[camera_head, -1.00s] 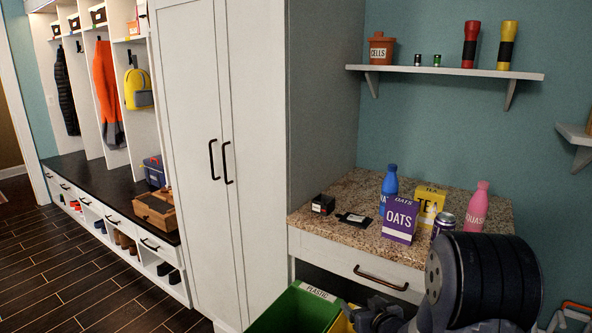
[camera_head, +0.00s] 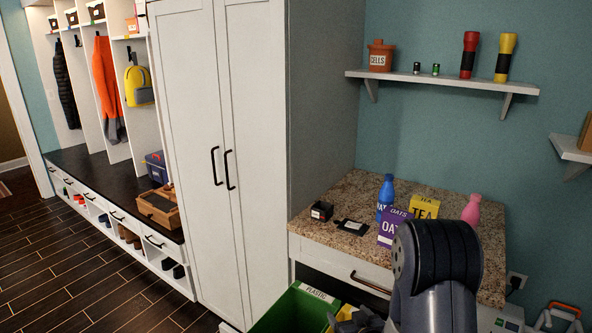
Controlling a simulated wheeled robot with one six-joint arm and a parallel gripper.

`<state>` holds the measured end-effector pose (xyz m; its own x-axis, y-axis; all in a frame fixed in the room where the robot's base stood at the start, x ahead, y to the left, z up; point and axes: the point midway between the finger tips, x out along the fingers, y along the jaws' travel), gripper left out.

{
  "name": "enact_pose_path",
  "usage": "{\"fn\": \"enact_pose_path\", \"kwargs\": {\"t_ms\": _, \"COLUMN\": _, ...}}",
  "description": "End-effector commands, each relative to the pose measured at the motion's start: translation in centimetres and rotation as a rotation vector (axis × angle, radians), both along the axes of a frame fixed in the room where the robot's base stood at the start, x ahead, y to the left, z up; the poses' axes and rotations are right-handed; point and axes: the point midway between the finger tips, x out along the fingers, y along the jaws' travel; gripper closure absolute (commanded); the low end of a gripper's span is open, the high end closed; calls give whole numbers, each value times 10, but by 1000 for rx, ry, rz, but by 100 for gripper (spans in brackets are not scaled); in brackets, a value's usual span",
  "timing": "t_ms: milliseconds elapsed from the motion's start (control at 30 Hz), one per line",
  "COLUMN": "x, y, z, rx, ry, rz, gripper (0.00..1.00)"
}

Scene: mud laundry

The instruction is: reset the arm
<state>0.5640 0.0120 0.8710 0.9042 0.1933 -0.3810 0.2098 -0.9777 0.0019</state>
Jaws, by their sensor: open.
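My arm (camera_head: 436,265) rises in front of the right part of the granite counter, its dark ribbed joint close to the camera. My gripper (camera_head: 358,319) shows only in part at the bottom edge, low in front of the counter and beside the green bin. It is open, and I see nothing held in it; its fingertips are hard to make out.
The counter (camera_head: 325,228) holds a blue bottle (camera_head: 385,193), purple oats box (camera_head: 391,225), yellow tea box (camera_head: 424,206), pink bottle (camera_head: 471,210) and small dark items. A green plastic bin (camera_head: 300,308) stands below. Wall shelves are at right; the left floor is open.

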Motion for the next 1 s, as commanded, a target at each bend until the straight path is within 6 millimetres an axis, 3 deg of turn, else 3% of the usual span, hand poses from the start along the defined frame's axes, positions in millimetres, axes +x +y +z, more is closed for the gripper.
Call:
{"fn": "enact_pose_path", "kwargs": {"t_ms": 100, "x": -2, "y": 2, "z": 17, "rx": 0, "ry": 0, "rz": 0, "gripper": 24}}
{"fn": "enact_pose_path", "kwargs": {"t_ms": 200, "x": -17, "y": 12, "z": 10, "rx": -1, "ry": 1, "rz": 4, "gripper": 24}}
{"fn": "enact_pose_path", "kwargs": {"t_ms": 500, "x": -54, "y": 36, "z": 16, "rx": -1, "ry": 0, "rz": 1, "gripper": 24}}
{"fn": "enact_pose_path", "kwargs": {"t_ms": 1000, "x": -64, "y": 43, "z": 19, "rx": 0, "ry": 1, "rz": -1, "gripper": 24}}
